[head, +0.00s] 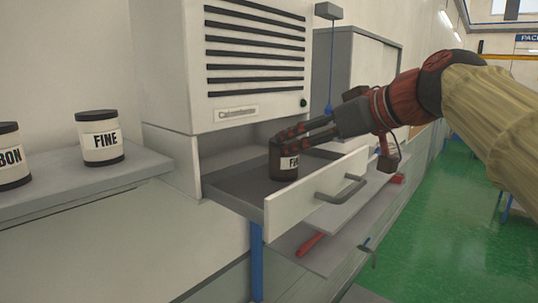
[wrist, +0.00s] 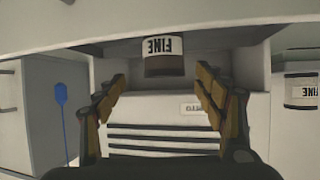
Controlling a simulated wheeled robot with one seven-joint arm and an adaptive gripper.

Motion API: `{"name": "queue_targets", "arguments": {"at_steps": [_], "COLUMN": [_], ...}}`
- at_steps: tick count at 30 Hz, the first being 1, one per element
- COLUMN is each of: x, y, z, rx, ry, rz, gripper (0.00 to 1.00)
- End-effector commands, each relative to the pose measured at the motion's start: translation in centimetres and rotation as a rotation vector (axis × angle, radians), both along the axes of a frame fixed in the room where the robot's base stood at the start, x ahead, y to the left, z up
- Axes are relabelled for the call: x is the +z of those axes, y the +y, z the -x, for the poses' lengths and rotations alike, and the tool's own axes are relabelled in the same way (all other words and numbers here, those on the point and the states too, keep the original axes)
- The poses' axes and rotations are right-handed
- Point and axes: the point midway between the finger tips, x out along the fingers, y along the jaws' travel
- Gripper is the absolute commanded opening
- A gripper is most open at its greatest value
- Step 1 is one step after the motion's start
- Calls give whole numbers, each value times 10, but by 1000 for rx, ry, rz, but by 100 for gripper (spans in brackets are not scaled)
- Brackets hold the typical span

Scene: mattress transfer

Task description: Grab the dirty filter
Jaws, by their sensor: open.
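The dirty filter (head: 284,165) is a dark brown canister with a white label, partly readable, standing upright in the open drawer (head: 240,185) under the white cabinet. My gripper (head: 282,138) reaches in from the right, with its fingers at the filter's upper part and hiding some of it. In the wrist view, which is upside down, the filter (wrist: 163,58) reads FINE and lies centred between my spread fingers (wrist: 160,80), near their tips. The fingers are open. I cannot tell whether either finger touches it.
A clean white FINE canister (head: 101,138) and another marked BON (head: 12,157) stand on the left shelf (head: 85,192). The drawer's front panel (head: 310,195) and handle lie below my gripper. The white cabinet (head: 250,65) overhangs the drawer's back. A blue cord hangs behind.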

Motion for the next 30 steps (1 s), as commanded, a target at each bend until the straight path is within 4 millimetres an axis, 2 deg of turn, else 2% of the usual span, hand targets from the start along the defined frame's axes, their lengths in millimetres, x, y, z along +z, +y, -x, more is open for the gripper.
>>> {"name": "queue_targets", "arguments": {"at_steps": [20,28,30], "x": [-35,-38,-38], "y": [41,43,43], "z": [-49,-52,-52], "rx": [1,-1,-1], "ry": [0,0,0], "rz": [0,0,0], "gripper": [70,70,67]}}
